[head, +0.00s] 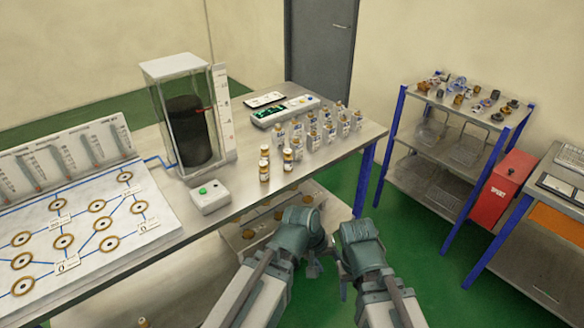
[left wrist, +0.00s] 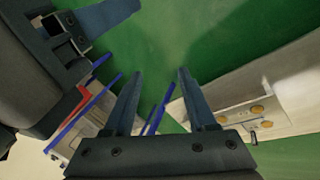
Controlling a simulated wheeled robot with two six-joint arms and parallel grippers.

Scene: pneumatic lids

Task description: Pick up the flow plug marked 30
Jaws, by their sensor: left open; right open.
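I cannot make out a flow plug marked 30; no such marking is readable. Several small brass-coloured round pieces (head: 248,234) sit on the low shelf under the bench, and similar ones (left wrist: 258,110) show at the right of the left wrist view. Assorted small brown and grey parts (head: 458,98) lie on the rack's top shelf. My left gripper (head: 313,267) hangs in front of the bench, open and empty; its two fingers show in the left wrist view (left wrist: 158,85) over green floor. My right gripper (head: 342,285) is close beside it, open, its fingers partly hidden.
The bench (head: 345,150) carries a ringed flow board (head: 100,240), a clear tank (head: 185,120), a green-button box (head: 210,196) and several small bottles (head: 326,125). A blue-legged rack (head: 440,170) and a red box (head: 497,187) stand right. Green floor (head: 420,250) lies open between.

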